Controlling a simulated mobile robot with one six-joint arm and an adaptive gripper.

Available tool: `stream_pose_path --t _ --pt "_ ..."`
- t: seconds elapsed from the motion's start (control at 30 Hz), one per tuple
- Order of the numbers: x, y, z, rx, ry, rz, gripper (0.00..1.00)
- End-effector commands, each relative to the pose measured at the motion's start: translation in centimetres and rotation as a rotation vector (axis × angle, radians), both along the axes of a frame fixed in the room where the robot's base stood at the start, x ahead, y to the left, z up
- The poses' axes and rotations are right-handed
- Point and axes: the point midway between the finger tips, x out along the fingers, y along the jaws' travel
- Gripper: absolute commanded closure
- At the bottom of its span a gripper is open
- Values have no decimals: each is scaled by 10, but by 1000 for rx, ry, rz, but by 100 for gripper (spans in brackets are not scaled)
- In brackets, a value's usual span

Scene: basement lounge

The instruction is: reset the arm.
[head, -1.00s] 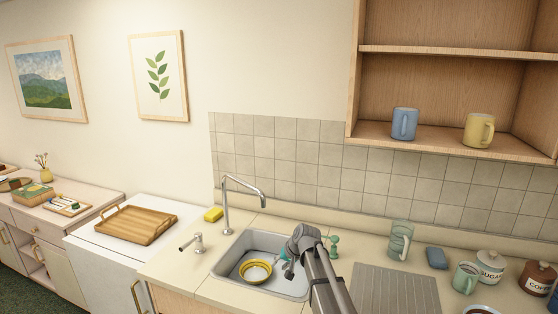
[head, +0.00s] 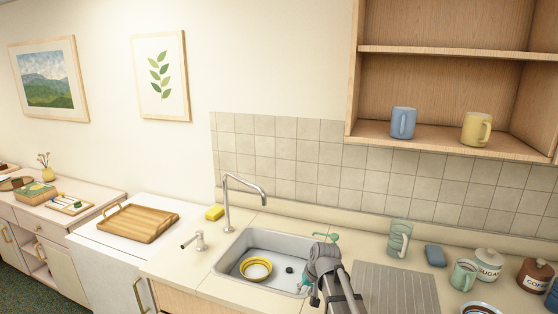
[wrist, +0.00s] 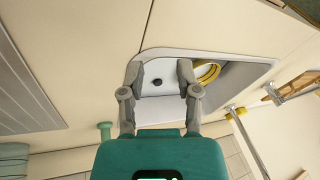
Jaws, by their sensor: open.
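My gripper shows in the wrist view (wrist: 159,80), its two grey fingers apart with nothing between them. Beyond the fingertips I see the sink (wrist: 228,57) and its dark drain. In the head view my arm reaches in from the bottom, over the right edge of the sink (head: 228,266); the fingers are largely hidden there behind the arm. A yellow bowl (head: 257,269) sits in the sink, left of the drain and apart from my gripper. It also shows partly in the wrist view (wrist: 207,72).
A tall faucet (head: 226,205) and a soap pump (head: 333,237) stand behind the sink. Right of my arm are a ribbed drainboard (head: 395,288), a green mug (head: 464,275) and canisters. A wooden tray (head: 140,223) lies left. Mugs stand on the shelf above.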

Motion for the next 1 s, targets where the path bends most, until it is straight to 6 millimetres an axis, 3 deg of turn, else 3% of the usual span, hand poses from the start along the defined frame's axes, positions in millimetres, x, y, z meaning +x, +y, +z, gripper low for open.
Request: stream_pose_path --t 0.03,0.2,0.5,1.0 --pt "-23 -12 -2 -28 14 -1 57" --pt "-77 -47 -7 -130 66 -3 57" --pt "-149 -90 -12 -263 144 -14 57" --pt "-167 -87 -65 -257 203 -3 57"
